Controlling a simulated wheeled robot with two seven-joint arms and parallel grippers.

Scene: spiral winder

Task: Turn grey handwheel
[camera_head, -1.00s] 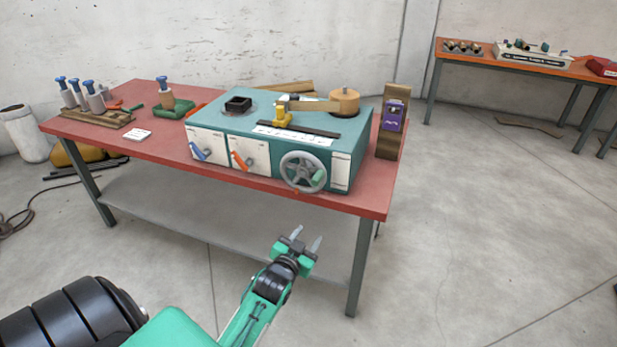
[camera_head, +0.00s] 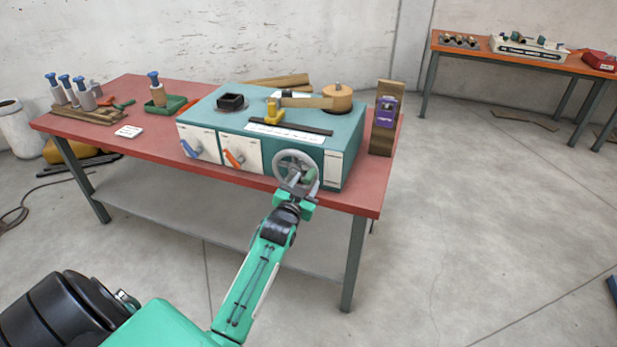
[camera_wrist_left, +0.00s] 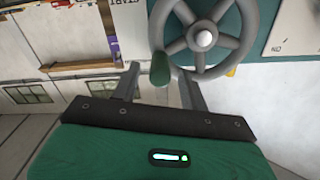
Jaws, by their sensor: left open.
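The grey handwheel (camera_head: 296,168) is on the front of the teal winder box (camera_head: 348,147), toward its right end. It is a spoked ring with a light hub, and in the left wrist view the handwheel (camera_wrist_left: 204,38) fills the upper middle. Its green handle (camera_wrist_left: 160,69) sticks out at the rim's lower left. My left gripper (camera_head: 296,188) is open in front of the wheel's lower part and partly covers it. In the left wrist view the fingers of my left gripper (camera_wrist_left: 159,84) stand on either side of the handle, with gaps visible. My right gripper is not in view.
The box stands on a red table (camera_head: 120,98). Blue and orange levers sit on its front, left of the wheel. A wooden block with a purple device (camera_head: 384,112) stands to the right. The floor (camera_head: 480,240) right of the table is clear.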

